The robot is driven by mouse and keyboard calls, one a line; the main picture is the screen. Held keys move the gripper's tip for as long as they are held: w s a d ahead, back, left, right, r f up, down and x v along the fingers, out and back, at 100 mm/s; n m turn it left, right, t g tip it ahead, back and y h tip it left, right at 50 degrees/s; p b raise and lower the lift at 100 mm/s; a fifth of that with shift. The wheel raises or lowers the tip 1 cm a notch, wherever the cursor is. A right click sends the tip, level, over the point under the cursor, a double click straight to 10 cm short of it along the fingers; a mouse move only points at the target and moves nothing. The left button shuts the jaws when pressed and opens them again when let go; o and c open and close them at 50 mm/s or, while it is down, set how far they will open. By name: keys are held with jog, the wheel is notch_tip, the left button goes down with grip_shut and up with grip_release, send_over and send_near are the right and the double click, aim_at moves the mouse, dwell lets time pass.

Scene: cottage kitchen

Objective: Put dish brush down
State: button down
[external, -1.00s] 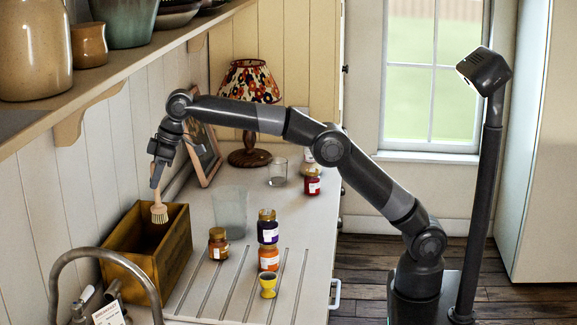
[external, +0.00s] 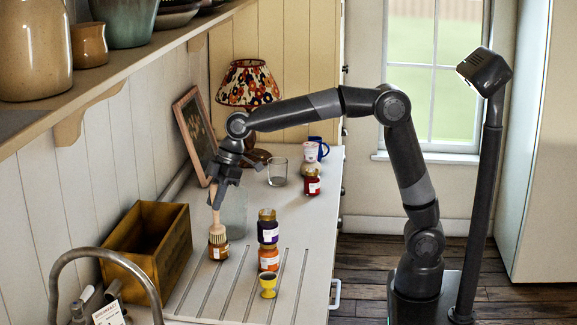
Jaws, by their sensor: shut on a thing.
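The dish brush (external: 216,225) has a pale wooden handle and light bristles. My gripper (external: 216,194) is shut on its handle and holds it upright with the bristles down. In the picture, the brush head overlaps a small orange jar (external: 219,250) on the counter; I cannot tell whether they touch. The wooden box (external: 172,259) stands to the left of the brush, against the wall, and looks empty as far as I can see inside.
Stacked jars (external: 268,238) and a yellow egg cup (external: 268,286) stand right of the brush. A clear tumbler (external: 234,215) is just behind it. A glass (external: 277,172), a red jar (external: 312,185), a mug (external: 316,150) and a lamp (external: 249,84) are farther back. Ribbed counter (external: 205,290) in front is clear.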

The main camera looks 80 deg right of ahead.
jog(key=shift+s+f, duration=0.25)
jog(key=shift+s, duration=0.2)
jog(key=shift+s+a+f, duration=0.1)
jog(key=shift+a+f, duration=0.05)
jog(key=shift+f, duration=0.05)
jog(key=w+a+f, duration=0.2)
jog(key=a+f, duration=0.8)
jog(key=a, duration=0.1)
jog(key=shift+f, duration=0.5)
jog(key=c, duration=1.3)
grip_release()
jog(key=shift+o, duration=0.2)
